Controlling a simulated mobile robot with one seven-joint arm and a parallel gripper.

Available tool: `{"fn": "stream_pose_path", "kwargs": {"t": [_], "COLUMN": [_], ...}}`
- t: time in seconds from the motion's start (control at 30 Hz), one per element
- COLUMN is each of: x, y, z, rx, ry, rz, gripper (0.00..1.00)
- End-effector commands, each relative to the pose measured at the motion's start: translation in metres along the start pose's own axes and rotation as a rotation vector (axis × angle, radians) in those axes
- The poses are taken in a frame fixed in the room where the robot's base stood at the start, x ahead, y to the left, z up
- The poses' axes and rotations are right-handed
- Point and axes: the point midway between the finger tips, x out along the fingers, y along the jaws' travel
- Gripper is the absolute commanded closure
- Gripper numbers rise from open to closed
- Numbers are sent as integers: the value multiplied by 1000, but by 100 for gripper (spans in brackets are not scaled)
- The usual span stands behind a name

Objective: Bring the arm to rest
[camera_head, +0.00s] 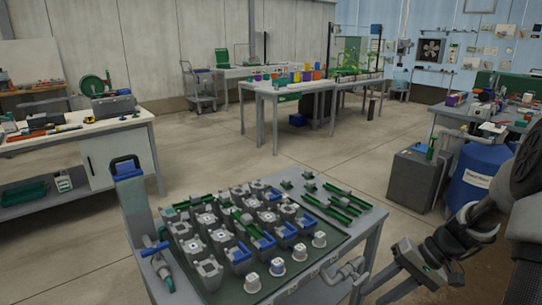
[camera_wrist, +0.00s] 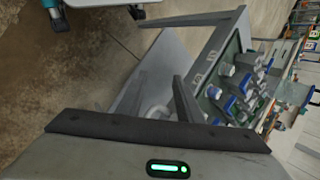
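My gripper (camera_head: 372,292) is at the lower right in the head view, beside the right front edge of the skid table. In the wrist view its two fingers (camera_wrist: 162,75) stand apart and nothing is held between them. A pale curved pipe fitting (camera_wrist: 156,112) shows beyond the fingers, apparently without being gripped. My arm reaches in from the right edge of the head view, with the hand low and tilted.
The skid table (camera_head: 372,232) carries rows of grey, blue and green valve blocks. A blue drum (camera_head: 480,178) and a grey cabinet (camera_head: 415,180) stand close behind my arm. Workbenches (camera_head: 120,135) stand farther off. Open floor (camera_head: 240,165) lies between them.

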Motion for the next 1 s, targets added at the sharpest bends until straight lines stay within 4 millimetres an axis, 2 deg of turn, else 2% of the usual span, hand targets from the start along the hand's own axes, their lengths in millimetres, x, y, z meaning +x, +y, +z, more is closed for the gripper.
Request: {"fn": "stream_pose_path", "kwargs": {"t": [0.03,0.2,0.4,0.5,0.7,1.0], "x": [-9,-37,-71,-84,-95,-96], "y": [-24,-81,-142,-164,-181,-184], "z": [9,39,82,107,152,202], "rx": [-45,-158,-307,-365,-404,-422], "ry": [-5,44,204,295,411,511], "rz": [95,358,565,607,612,583], "gripper": [67,67,67,67,67,67]}}
